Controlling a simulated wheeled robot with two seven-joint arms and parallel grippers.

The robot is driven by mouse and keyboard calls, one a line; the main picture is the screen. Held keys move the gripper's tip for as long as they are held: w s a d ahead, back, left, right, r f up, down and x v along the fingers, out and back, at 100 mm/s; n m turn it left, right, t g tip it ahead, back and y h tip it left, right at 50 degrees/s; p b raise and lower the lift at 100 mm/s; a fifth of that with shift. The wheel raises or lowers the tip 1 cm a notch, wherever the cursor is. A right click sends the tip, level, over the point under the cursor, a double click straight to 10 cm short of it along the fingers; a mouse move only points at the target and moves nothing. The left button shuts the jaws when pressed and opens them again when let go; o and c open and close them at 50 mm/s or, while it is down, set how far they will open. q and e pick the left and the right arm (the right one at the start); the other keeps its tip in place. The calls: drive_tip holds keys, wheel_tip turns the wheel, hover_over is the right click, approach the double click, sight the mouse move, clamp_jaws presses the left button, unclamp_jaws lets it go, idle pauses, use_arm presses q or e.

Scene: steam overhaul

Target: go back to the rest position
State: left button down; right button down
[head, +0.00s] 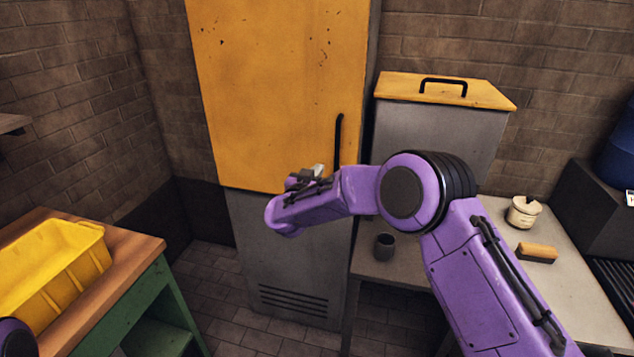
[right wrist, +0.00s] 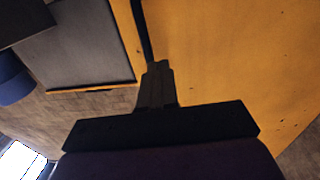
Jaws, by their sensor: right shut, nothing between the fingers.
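My right arm reaches in from the lower right of the head view, its purple links bent in front of the tall cabinet. My right gripper (head: 316,171) is small and mostly hidden behind my own wrist there. In the right wrist view the gripper (right wrist: 158,68) has its fingers together with nothing between them. The fingers point at the cabinet's yellow door (head: 275,90), close to its black handle (head: 338,142). I cannot tell whether they touch the handle (right wrist: 144,30). My left gripper is out of view; only a bit of my left arm shows at the lower left corner.
A grey bin with a yellow lid (head: 445,90) stands right of the cabinet. A counter (head: 585,300) holds a dark cup (head: 384,246), a small pot (head: 523,212) and a brush (head: 537,252). A yellow crate (head: 50,270) sits on the bench (head: 135,245) at left.

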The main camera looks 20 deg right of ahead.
drive_tip(key=s+a+f+g+y+b, duration=0.1)
drive_tip(key=s+f+y, duration=0.3)
drive_tip(key=s+f, duration=0.85)
drive_tip(key=s+a+f+g+y+b, duration=0.15)
drive_tip(key=s+f+y, duration=0.25)
drive_tip(key=s+f, duration=0.85)
drive_tip(key=s+d+f+g, duration=0.1)
drive_tip(key=s+f+g, duration=0.1)
drive_tip(key=s+f, duration=0.3)
drive_tip(key=s+d+f+n+g, duration=0.1)
drive_tip(key=s+f, duration=0.4)
drive_tip(key=s, duration=0.6)
drive_tip(key=s+d+f+g, duration=0.3)
drive_tip(key=s+f+g, duration=0.1)
drive_tip(key=s, duration=0.5)
drive_tip(key=shift+f+n+y+b, duration=0.3)
drive_tip(key=shift+f+y+b, duration=0.15)
drive_tip(key=shift+f, duration=0.3)
drive_tip(key=shift+g, duration=0.25)
